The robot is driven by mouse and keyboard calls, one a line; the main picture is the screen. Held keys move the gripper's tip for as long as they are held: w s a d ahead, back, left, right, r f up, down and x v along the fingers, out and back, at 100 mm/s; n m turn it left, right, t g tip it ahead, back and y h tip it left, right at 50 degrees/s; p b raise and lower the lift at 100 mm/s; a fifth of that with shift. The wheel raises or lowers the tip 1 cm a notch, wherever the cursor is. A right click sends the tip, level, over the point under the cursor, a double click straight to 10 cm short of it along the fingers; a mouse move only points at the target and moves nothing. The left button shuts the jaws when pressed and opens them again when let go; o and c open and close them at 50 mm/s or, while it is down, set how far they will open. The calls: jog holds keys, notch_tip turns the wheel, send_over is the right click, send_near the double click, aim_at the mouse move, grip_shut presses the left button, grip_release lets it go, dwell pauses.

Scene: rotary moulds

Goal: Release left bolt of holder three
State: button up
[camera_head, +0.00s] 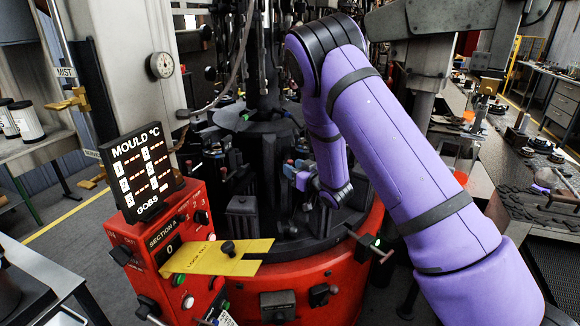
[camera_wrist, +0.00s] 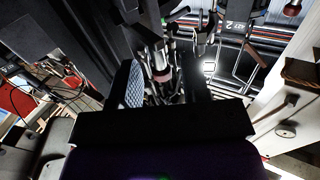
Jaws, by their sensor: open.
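My gripper (camera_wrist: 164,86) is open in the wrist view, with a patterned pad showing on its left finger. Between and beyond the fingers is an upright metal part with a dull red band (camera_wrist: 162,76). I cannot tell whether it is a bolt, nor whether the fingers touch it. In the head view my purple arm reaches down into the red rotary mould machine (camera_head: 345,285), among dark mould holders (camera_head: 242,215). My gripper is mostly hidden there among the machine parts. I cannot make out which holder is three or where its left bolt is.
A mould temperature display (camera_head: 142,172) and a yellow plate (camera_head: 217,258) stand at the machine's front left. A dark central column (camera_head: 264,125) rises behind the holders. A cluttered bench (camera_head: 520,165) is at right.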

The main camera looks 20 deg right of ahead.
jog(key=shift+x, duration=1.2)
grip_shut()
jog(key=shift+s+a, duration=0.15)
jog(key=shift+s, duration=0.65)
jog(key=shift+s+a, duration=0.15)
jog(key=shift+s, duration=0.7)
grip_release()
jog(key=shift+s, duration=0.15)
jog(key=v, duration=1)
jog(key=shift+s, duration=0.35)
jog(key=shift+d, duration=0.15)
